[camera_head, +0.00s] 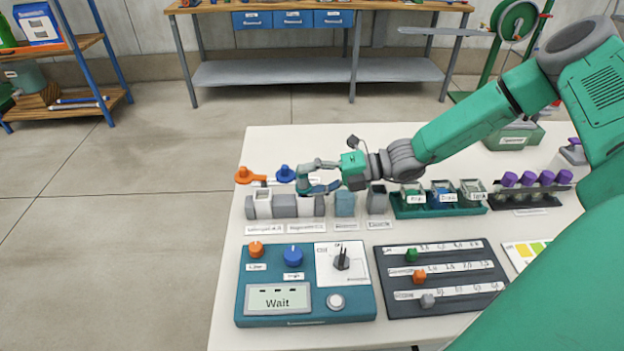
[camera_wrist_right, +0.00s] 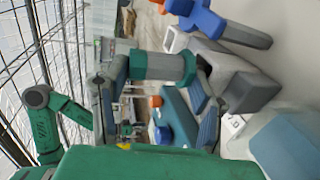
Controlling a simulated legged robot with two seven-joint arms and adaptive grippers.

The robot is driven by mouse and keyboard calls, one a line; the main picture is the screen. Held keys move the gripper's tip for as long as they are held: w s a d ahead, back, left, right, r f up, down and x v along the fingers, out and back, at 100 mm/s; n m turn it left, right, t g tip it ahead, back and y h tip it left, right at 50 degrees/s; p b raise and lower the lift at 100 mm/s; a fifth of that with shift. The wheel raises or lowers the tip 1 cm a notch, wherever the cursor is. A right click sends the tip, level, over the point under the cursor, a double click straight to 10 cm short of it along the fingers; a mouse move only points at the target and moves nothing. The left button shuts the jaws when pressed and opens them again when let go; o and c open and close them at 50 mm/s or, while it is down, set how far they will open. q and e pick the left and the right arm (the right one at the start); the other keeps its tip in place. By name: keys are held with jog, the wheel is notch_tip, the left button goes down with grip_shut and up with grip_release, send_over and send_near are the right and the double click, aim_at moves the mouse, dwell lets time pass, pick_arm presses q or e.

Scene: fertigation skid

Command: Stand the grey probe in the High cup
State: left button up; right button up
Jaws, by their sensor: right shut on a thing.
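My right gripper (camera_head: 318,182) is above the right part of the row of grey and white blocks (camera_head: 284,206). I cannot tell for sure that this is the grey probe. Its lower end is at the opening of the right white cup (camera_head: 305,207); whether it is inside is unclear. Another white cup (camera_head: 263,205) is further left. The small cup labels are too blurred to tell which is High. My left gripper is not in view.
A teal holder (camera_head: 345,204) and a grey holder (camera_head: 377,200) stand to the right. A control panel (camera_head: 258,325) reading "Wait", a slider board (camera_head: 465,295) and a green jar tray (camera_head: 440,211) are nearby.

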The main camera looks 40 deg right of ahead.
jog(key=shift+s+d+f, duration=0.15)
jog(key=shift+s+f, duration=0.15)
jog(key=shift+f, duration=0.4)
jog(key=o, duration=1.4)
jog(key=shift+f, duration=0.1)
jog(key=shift+o, duration=0.9)
jog(key=shift+w, duration=0.15)
notch_tip(320, 180, up, 4)
jog(key=p, duration=0.3)
jog(key=shift+d+p, duration=0.15)
jog(key=shift+p, duration=0.15)
jog(key=r+p, duration=0.2)
jog(key=r, duration=0.1)
jog(key=shift+a+r+p, duration=0.2)
jog(key=shift+r+p, duration=0.1)
jog(key=shift+p, duration=0.05)
